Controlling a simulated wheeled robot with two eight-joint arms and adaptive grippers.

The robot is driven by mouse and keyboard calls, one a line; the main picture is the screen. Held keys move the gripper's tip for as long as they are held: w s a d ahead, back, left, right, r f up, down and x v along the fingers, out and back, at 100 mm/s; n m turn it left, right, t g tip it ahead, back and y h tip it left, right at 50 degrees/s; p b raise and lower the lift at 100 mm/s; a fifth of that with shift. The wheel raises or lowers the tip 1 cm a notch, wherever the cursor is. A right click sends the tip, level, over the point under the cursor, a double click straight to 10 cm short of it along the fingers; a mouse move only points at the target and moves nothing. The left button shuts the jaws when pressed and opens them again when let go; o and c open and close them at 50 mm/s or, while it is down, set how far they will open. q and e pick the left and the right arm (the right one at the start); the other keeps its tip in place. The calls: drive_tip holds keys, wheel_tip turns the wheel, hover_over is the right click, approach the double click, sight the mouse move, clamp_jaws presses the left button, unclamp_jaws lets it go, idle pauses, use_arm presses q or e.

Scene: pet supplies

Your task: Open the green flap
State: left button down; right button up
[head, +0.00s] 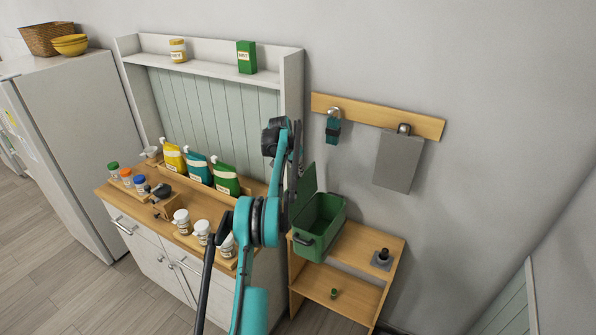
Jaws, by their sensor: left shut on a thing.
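A green box (321,236) stands on the wooden stand, its dark inside partly showing. Its green flap (308,184) stands raised, about upright, along the left rear side of the box. My left arm reaches up from the bottom of the head view and bends down at the wrist. My left gripper (292,192) is at the left edge of the flap and is shut on it. The fingertips are small and partly hidden by my own arm. My right gripper is not in view.
The wooden stand (370,247) also bears a small dark object on a grey base (381,259). A grey board (398,161) and a teal item (333,128) hang from the wall rail. Left, a cabinet (165,262) holds several jars and pouches.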

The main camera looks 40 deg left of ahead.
use_arm(q)
drive_tip(key=shift+a+f, duration=0.15)
drive_tip(key=shift+a, duration=0.05)
idle(0.7)
drive_tip(key=c, duration=1.8)
unclamp_jaws()
drive_tip(key=shift+o, duration=0.6)
drive_tip(key=shift+a+f, duration=0.1)
drive_tip(key=v, duration=1.2)
drive_tip(key=shift+w, duration=0.1)
